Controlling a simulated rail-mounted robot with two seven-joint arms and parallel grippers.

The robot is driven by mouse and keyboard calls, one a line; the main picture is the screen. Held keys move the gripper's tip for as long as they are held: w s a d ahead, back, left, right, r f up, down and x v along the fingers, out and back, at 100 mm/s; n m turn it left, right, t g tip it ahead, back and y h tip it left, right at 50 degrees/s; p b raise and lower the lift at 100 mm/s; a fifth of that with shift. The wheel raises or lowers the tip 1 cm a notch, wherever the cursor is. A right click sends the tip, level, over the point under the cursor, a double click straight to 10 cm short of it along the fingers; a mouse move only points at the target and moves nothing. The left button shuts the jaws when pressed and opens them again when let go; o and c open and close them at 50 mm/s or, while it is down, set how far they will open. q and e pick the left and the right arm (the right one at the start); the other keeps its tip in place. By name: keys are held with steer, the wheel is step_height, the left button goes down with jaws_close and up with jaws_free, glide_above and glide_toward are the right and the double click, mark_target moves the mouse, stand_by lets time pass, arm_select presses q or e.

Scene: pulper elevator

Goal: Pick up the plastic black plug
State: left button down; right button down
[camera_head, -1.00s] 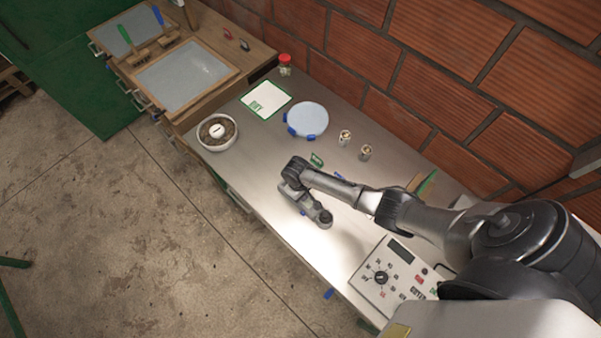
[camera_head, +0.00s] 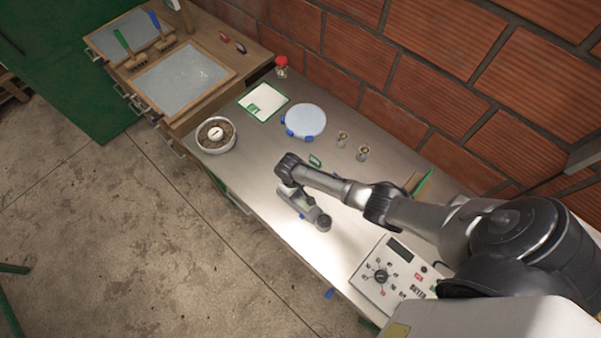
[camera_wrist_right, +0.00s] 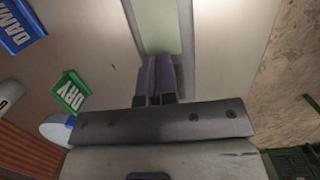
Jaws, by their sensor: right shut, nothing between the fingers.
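I cannot make out a black plastic plug in either view. My right gripper (camera_head: 322,222) hangs over the front part of the steel table (camera_head: 258,192), and its fingers are hard to make out in the head view. In the right wrist view my right gripper's two dark fingers (camera_wrist_right: 157,77) are together and empty, over a pale strip of the bench. A green DRY sign (camera_wrist_right: 70,94) and a blue DAMP sign (camera_wrist_right: 17,28) lie left of the fingers. The arm hides part of the tabletop. My left gripper is not in view.
A white meter with a dial (camera_head: 381,277) stands at the right. A brick wall (camera_head: 427,75) bounds the back. The front left tabletop is mostly clear.

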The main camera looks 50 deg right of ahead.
steer(key=w+b, duration=0.4)
steer(key=w, duration=0.4)
steer(key=shift+w+f, duration=0.1)
steer(key=shift+w, duration=0.2)
steer(key=c, duration=1.7)
jaws_free()
steer(key=shift+w+b, duration=0.4)
steer(key=shift+w, duration=0.05)
steer(key=o, duration=0.5)
steer(key=shift+w, duration=0.1)
steer(key=shift+d, duration=0.1)
